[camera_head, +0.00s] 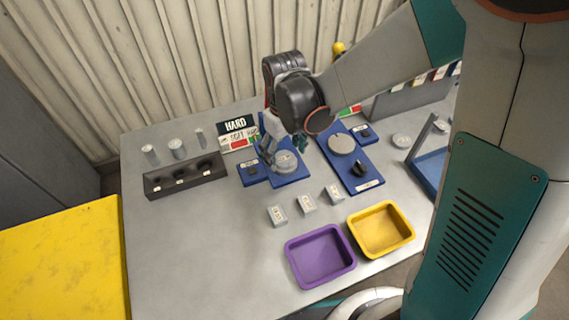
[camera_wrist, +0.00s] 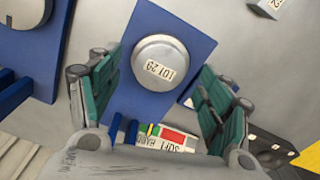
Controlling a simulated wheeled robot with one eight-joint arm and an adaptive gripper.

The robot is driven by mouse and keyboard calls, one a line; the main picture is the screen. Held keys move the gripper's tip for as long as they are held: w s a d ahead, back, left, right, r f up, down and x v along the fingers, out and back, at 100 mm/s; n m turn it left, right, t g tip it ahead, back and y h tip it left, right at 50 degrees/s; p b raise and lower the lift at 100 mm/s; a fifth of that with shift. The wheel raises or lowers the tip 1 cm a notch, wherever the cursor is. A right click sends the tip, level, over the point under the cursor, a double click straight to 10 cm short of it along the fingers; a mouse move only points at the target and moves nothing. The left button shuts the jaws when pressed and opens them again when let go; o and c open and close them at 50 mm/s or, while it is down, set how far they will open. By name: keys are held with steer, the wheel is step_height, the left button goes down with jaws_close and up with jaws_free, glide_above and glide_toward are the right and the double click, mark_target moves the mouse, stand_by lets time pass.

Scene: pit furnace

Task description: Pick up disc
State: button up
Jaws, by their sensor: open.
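A round grey disc (camera_head: 285,162) lies on a blue board (camera_head: 292,180) on the grey table. In the wrist view the disc (camera_wrist: 160,62) shows a label that seems to read 101.29, and the blue board (camera_wrist: 193,40) is under it. My gripper (camera_head: 284,146) is over this board, with its fingers spread. In the wrist view the green finger pads of my gripper (camera_wrist: 160,90) stand to either side of the disc, apart from it. The exact height gap cannot be told. A second disc (camera_head: 341,144) lies on the right blue board (camera_head: 365,185).
A dark rack (camera_head: 186,177) with grey cylinders behind it stands at left. Several small grey blocks (camera_head: 307,204), a purple tray (camera_head: 320,285) and a yellow tray (camera_head: 410,243) are in front. A sign (camera_head: 236,135) stands at the back. The table's front left is clear.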

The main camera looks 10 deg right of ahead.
steer(key=shift+f, duration=0.7)
steer(key=shift+r, duration=0.1)
steer(key=c, duration=1.6)
